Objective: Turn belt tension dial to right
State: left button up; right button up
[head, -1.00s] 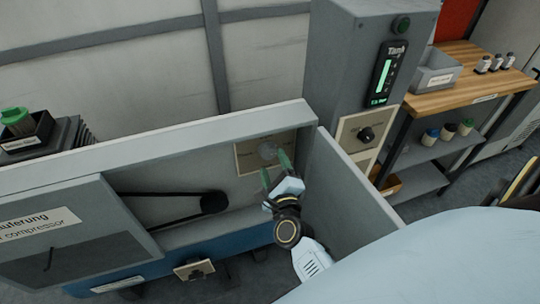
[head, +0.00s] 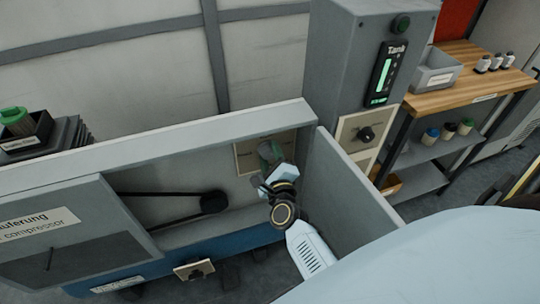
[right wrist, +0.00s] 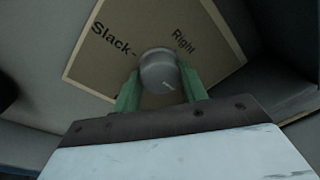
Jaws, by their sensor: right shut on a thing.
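The belt tension dial (right wrist: 160,72) is a round grey knob on a tan plate (right wrist: 215,35) lettered "Slack" and "Right". In the right wrist view, the green fingers of my right gripper (right wrist: 161,88) are on either side of the dial and shut on it. In the head view, my right gripper (head: 270,153) reaches into the open cabinet to the tan plate (head: 246,158) and mostly hides the dial. My left gripper is not in view.
An open cabinet door (head: 350,185) stands just right of my right arm. A black belt and pulley (head: 214,202) are to the left inside the cabinet. A grey column with another black dial (head: 366,134) and a wooden bench (head: 470,75) stand to the right.

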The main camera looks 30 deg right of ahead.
jog(key=shift+n, duration=0.3)
jog(key=n+p, duration=0.1)
jog(key=n, duration=0.2)
jog(key=shift+n, duration=0.4)
jog(key=n+p, duration=0.1)
jog(key=n, duration=0.3)
jog(key=shift+n+t, duration=0.4)
jog(key=n+p, duration=0.1)
jog(key=n, duration=0.3)
jog(key=shift+d+r+n+y, duration=0.1)
jog(key=shift+n+y, duration=0.2)
jog(key=shift+n, duration=0.1)
jog(key=n+p, duration=0.1)
jog(key=n, duration=0.3)
jog(key=shift+n+t+y+p, duration=0.3)
jog(key=shift+t, duration=0.1)
jog(key=shift+n, duration=0.3)
jog(key=o, duration=1)
jog(key=shift+c, duration=0.2)
jog(key=shift+s, duration=0.1)
